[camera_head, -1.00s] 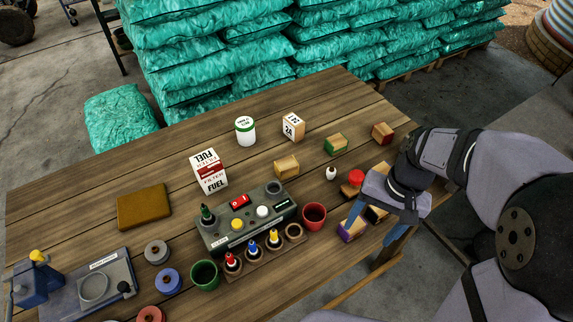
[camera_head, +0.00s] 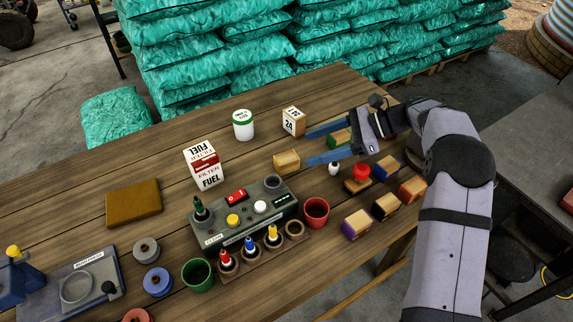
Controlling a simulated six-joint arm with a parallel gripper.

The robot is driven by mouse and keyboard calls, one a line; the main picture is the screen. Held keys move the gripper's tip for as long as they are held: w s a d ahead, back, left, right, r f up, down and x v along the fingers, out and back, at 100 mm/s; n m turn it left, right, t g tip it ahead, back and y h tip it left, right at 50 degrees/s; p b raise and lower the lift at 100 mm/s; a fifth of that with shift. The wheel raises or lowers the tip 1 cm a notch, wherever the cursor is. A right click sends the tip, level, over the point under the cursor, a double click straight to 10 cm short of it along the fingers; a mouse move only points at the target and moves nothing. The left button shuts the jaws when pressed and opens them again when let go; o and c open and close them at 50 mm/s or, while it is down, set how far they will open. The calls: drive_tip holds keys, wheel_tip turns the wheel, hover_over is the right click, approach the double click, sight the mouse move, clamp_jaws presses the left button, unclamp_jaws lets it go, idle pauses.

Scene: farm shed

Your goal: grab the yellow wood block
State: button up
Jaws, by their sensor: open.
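The yellow wood block (camera_head: 287,162) sits on the table behind the grey control box, with plain wood faces and a yellowish side. My gripper (camera_head: 309,147) is open and empty, its two blue fingers pointing left. The nearer fingertip is close to the block's right side; I cannot tell whether it touches. The farther fingertip is behind and to the right of the block. The block is not between the fingers in this view.
A green-sided block (camera_head: 340,139) is partly hidden by my gripper. Several other coloured blocks stand at right.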

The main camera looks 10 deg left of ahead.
sight(288, 158)
drive_tip(key=shift+p+x, duration=0.6)
drive_tip(key=shift+x, duration=0.8)
drive_tip(key=shift+s+p+x, duration=0.2)
drive_tip(key=shift+p+x, duration=0.6)
drive_tip(key=shift+x, duration=1.5)
drive_tip(key=shift+d+f, duration=0.15)
drive_tip(key=c, duration=1.4)
